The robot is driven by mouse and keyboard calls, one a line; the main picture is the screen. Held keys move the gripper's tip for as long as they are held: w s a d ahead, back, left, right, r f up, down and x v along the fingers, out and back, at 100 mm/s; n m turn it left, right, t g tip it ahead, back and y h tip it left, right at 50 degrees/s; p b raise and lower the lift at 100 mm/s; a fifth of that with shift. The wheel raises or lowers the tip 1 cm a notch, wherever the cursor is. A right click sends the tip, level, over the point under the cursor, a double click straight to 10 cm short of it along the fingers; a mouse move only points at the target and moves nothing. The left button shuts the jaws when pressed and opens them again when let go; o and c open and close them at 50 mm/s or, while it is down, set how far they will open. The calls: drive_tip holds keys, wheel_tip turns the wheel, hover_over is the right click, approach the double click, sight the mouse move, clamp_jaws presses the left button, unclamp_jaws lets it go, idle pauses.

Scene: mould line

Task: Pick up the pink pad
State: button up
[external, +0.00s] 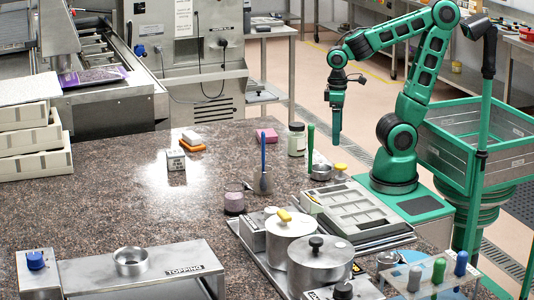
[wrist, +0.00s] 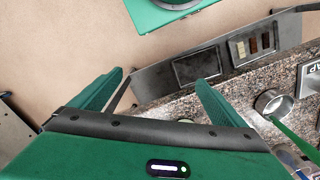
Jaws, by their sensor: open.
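The pink pad (external: 267,135) lies flat on the speckled stone counter, near its far edge, in the external view. My gripper (external: 336,138) hangs pointing down at the counter's far right side, to the right of the pad and clearly apart from it. In the wrist view my gripper's two green fingers (wrist: 157,80) are spread apart with nothing between them. The pad does not show in the wrist view.
A lidded jar (external: 297,139) and a green-handled tool (external: 310,145) stand between pad and gripper. A blue-handled scraper (external: 263,170) stands nearer the camera. The counter's left middle is mostly clear.

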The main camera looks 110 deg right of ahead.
wheel_tip(320, 180, up, 12)
drive_tip(key=s+f, duration=0.1)
drive_tip(key=w+d+f+n+t+y, duration=0.3)
drive_tip(key=w+d+f+n+t, duration=0.3)
drive_tip(key=w+d, duration=0.4)
drive_tip(key=d+r+n+t, duration=0.3)
drive_tip(key=d+r+t, duration=0.3)
drive_tip(key=d+t, duration=0.25)
approach(267, 133)
drive_tip(key=shift+g, duration=0.55)
drive_tip(key=x, duration=0.4)
drive_tip(key=shift+w+d+r, duration=0.1)
drive_tip(key=shift+w, duration=0.2)
drive_tip(key=shift+x, duration=2.9)
drive_tip(key=shift+r, duration=0.2)
